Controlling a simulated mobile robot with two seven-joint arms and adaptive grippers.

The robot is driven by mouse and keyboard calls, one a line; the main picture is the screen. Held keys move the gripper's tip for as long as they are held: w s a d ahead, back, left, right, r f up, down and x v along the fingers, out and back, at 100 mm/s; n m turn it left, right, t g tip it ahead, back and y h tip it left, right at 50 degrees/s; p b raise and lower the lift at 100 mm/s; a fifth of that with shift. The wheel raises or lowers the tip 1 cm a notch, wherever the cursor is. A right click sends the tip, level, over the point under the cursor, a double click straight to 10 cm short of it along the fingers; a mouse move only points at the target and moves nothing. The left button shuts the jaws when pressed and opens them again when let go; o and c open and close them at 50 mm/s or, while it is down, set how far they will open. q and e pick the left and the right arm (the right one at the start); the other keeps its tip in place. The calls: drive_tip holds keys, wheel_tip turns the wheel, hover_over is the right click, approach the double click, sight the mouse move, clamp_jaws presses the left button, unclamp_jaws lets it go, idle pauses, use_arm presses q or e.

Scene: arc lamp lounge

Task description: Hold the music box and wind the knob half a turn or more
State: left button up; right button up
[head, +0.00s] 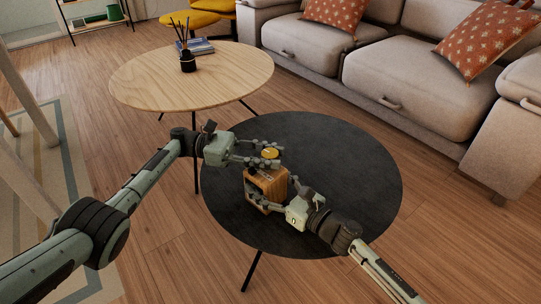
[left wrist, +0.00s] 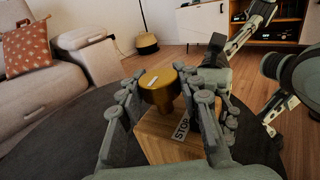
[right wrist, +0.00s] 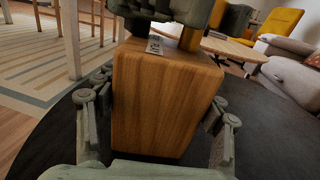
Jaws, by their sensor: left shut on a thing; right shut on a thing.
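The music box (head: 262,190) is a wooden block standing upright on the round black table (head: 350,175). Its brass knob (head: 270,153) sits on top; in the left wrist view the knob (left wrist: 160,88) has a pale mark on its top.
A round light wood table (head: 135,80) stands behind, holding a dark reed diffuser (head: 187,62) and books (head: 200,46). A beige sofa (head: 400,80) with patterned cushions is at the back right. The black table's right part is bare.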

sight(270, 153)
use_arm(q)
drive_tip(key=o, duration=1.2)
wheel_tip(270, 153, up, 10)
drive_tip(key=shift+a, duration=0.1)
